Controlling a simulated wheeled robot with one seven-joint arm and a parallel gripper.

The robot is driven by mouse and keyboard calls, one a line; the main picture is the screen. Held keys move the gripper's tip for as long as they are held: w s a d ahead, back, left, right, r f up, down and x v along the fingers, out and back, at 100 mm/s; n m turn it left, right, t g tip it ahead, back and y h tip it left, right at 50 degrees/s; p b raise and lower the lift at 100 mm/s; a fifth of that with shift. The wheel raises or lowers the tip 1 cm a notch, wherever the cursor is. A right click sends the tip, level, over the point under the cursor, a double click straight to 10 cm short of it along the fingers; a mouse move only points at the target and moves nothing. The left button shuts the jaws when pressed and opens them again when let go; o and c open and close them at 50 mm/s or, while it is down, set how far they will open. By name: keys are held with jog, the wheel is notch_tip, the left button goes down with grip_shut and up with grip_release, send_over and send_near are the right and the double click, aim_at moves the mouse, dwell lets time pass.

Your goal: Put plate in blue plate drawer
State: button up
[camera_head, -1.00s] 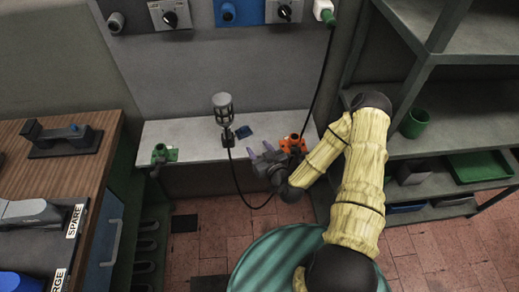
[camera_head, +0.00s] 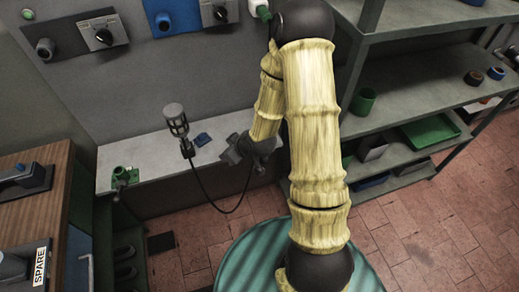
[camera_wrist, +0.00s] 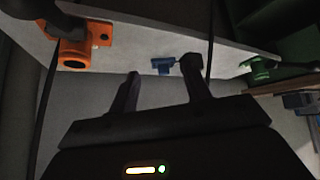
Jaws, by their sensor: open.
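A small blue piece (camera_head: 203,139) lies on the grey bench (camera_head: 150,159) beside the lamp-like tool; it also shows in the wrist view (camera_wrist: 163,65) beyond my fingers. I cannot tell if it is the plate. My gripper (camera_head: 232,150) is at the bench's front edge, to the right of the blue piece. In the wrist view my gripper (camera_wrist: 162,70) has its two fingers apart with nothing held between them.
A green fitting (camera_head: 124,177) and an orange fitting (camera_wrist: 80,48) are on the bench; my arm hides the orange one in the head view. A caged tool (camera_head: 176,122) trails a black cable. Shelves (camera_head: 405,172) stand right, a wooden-topped cabinet (camera_head: 35,205) left.

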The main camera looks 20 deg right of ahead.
jog(key=s+d+r+m+g+h, duration=0.1)
jog(key=s+d+r+m+g, duration=0.1)
jog(key=s+r, duration=0.5)
jog(key=s+d+r+m+g+h, duration=0.2)
jog(key=s+r+m, duration=0.2)
jog(key=s+r, duration=0.3)
notch_tip(320, 180, up, 2)
jog(key=shift+s+d+r+g+h, duration=0.1)
jog(key=shift+s+d+g+h, duration=0.15)
jog(key=shift+s+g+h, duration=0.05)
